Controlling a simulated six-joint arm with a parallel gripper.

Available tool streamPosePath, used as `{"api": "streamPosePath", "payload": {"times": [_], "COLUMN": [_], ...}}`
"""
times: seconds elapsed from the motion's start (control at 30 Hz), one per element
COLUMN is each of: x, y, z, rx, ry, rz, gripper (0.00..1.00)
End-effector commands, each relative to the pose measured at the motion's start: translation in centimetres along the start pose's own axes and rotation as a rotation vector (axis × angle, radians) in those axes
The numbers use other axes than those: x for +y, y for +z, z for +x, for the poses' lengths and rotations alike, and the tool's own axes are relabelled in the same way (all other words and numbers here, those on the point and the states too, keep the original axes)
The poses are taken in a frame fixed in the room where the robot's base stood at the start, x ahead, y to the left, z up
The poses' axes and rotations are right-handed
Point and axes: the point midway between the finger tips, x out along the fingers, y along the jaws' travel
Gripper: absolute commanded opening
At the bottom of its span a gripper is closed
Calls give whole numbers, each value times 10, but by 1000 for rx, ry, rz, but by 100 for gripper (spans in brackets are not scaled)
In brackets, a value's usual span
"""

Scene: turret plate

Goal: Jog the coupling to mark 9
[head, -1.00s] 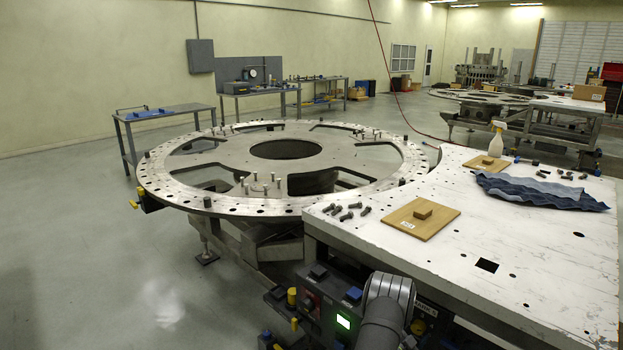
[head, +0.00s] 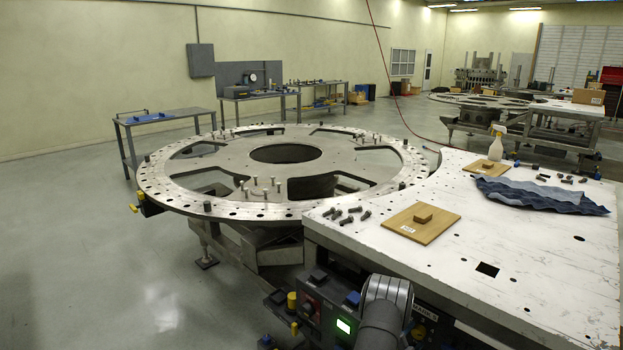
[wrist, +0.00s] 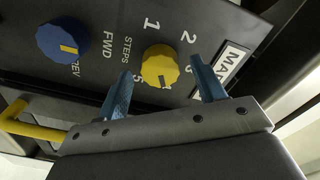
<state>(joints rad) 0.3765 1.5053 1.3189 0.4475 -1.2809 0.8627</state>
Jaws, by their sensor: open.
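In the wrist view my gripper (wrist: 161,65) is open, its two blue-grey fingers pointing at a dark control panel. A yellow STEPS knob (wrist: 159,62) shows between the fingertips; I cannot tell whether they reach around it. Numbers 1 and 2 are clear; others are partly covered by the fingers. A blue FWD/REV knob (wrist: 62,38) is at the left. In the head view the turret plate (head: 150,187) is a large round ring with holes and pegs. I cannot make out the coupling or mark 9.
On the table are loose bolts, a wooden board (head: 395,222), a blue cloth (head: 545,192) and a spray bottle (head: 496,146). A yellow bar (wrist: 30,128) is at the wrist view's left.

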Motion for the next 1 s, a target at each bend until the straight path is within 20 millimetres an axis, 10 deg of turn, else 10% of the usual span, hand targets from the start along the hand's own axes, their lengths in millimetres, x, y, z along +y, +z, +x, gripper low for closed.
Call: {"api": "streamPosePath", "payload": {"times": [0.27, 0.47, 0.5, 0.77, 1.0], "x": [0, 3, 5, 30, -27], "y": [0, 25, 36, 113, 139], "z": [0, -24, -36, -171, -213], "rx": [-1, -70, -102, -407, -322], "ry": [0, 47, 69, 313, 491], "rz": [-1, -13, -20, -116, 167], "gripper": [14, 12, 0, 0, 0]}}
